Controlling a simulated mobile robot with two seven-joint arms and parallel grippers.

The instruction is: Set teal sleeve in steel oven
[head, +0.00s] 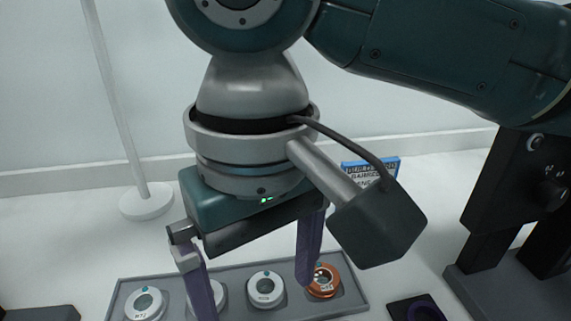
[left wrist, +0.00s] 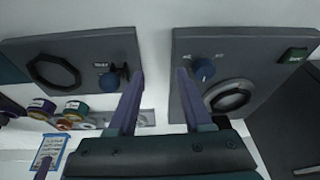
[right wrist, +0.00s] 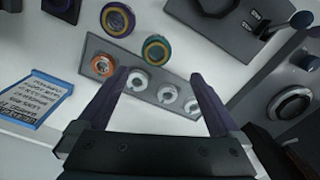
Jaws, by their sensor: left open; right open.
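My right gripper (head: 257,297) is open and empty above the grey tray (head: 350,300); its spread fingers also show in the right wrist view (right wrist: 160,73). My left gripper (left wrist: 160,72) is open and empty, facing the gap between two grey front panels. The left panel (left wrist: 90,52) has an octagonal opening; the right panel (left wrist: 262,62) has a blue knob and a round opening. I cannot tell which is the steel oven. A yellow-rimmed ring with teal-green on it (right wrist: 156,50) stands beyond the tray in the right wrist view; it may be the teal sleeve.
The tray holds an orange ring (right wrist: 102,65) and several white rings (right wrist: 140,80). A purple-and-orange ring (right wrist: 117,20) stands near the yellow-rimmed one. A blue-edged card (right wrist: 38,92) lies left. A dark device (head: 515,190) stands at the right, and a thin post (head: 120,110) at the left.

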